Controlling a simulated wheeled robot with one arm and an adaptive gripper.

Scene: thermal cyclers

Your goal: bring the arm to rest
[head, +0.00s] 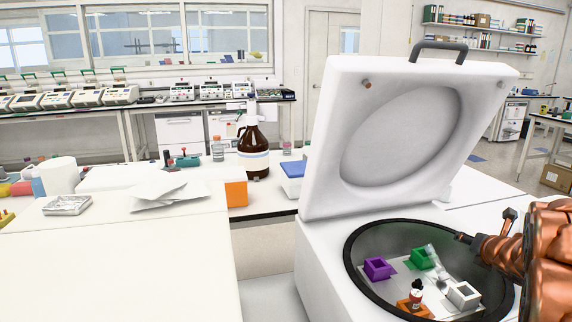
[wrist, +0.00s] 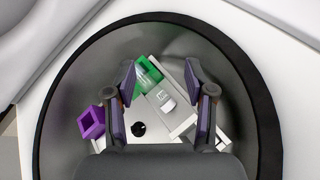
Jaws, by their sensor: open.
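My gripper (wrist: 163,90) is open in the wrist view, its two dark fingers apart over the centrifuge bowl. In the head view my copper-coloured arm comes in from the right, with the dark gripper parts (head: 468,239) at the bowl's right rim. A clear tube (head: 435,264) leans between the green holder (head: 421,258) and the white holder (head: 463,294). It also shows between the fingers in the wrist view (wrist: 152,74); I see no finger closed on it. I cannot tell whether it is seated in a holder.
The white centrifuge (head: 322,262) has its lid (head: 345,120) raised behind the bowl. A purple holder (head: 377,268) and an orange holder (head: 413,308) with a dark-capped vial (head: 416,291) sit inside. A brown bottle (head: 254,150) and an orange box (head: 236,193) stand on the bench left.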

